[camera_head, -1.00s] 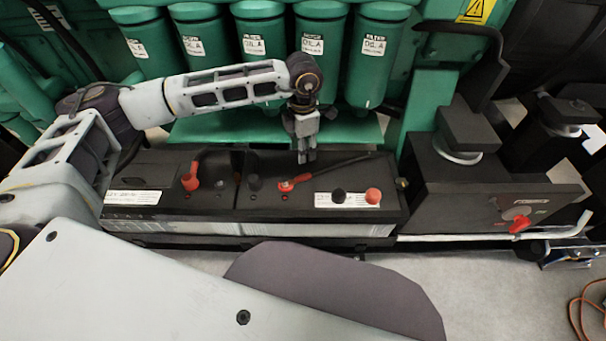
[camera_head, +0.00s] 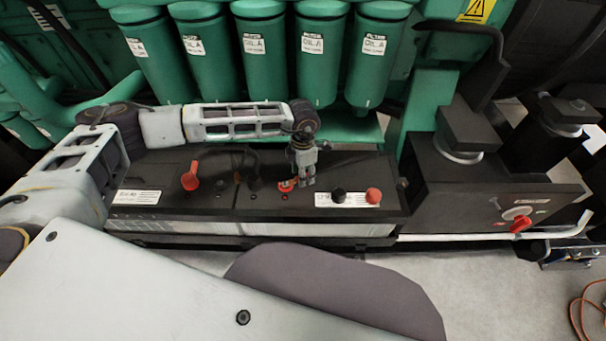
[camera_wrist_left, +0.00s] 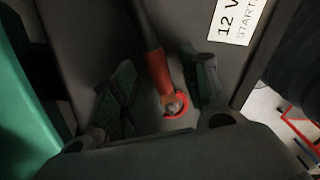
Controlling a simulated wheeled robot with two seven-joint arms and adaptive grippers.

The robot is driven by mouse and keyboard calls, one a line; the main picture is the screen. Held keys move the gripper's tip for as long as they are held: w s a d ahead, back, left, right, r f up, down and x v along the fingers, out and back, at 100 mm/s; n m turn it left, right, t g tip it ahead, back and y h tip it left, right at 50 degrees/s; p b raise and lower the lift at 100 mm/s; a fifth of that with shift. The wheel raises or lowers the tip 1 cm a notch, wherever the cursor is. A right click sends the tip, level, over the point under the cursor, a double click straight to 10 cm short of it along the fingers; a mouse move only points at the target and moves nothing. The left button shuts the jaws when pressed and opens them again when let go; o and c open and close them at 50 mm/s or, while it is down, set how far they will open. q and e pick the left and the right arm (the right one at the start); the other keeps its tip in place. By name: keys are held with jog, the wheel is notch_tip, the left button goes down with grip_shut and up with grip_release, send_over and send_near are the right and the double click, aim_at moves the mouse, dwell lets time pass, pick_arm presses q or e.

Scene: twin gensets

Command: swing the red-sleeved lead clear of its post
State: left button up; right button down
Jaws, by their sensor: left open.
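The red-sleeved lead (camera_wrist_left: 157,72) runs down between the fingers of my left gripper in the left wrist view. Its end sits on a post with a red ring (camera_wrist_left: 178,112). My left gripper (camera_head: 303,182) is open, low over the battery (camera_head: 225,207), with one finger on each side of the sleeve. I cannot tell whether either finger touches it. In the head view a bit of the red end (camera_head: 287,185) shows just left of the fingers; the gripper and forearm hide most of the lead. My right gripper is not in view.
Black (camera_head: 338,196) and red (camera_head: 373,195) caps stand right of the gripper. Another red-booted terminal (camera_head: 190,177) is on the left. Green filters (camera_head: 317,60) hang behind. A black box with a red switch (camera_head: 520,224) stands at the right.

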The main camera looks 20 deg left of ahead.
pick_arm(q)
jog(key=shift+f, duration=0.55)
grip_shut()
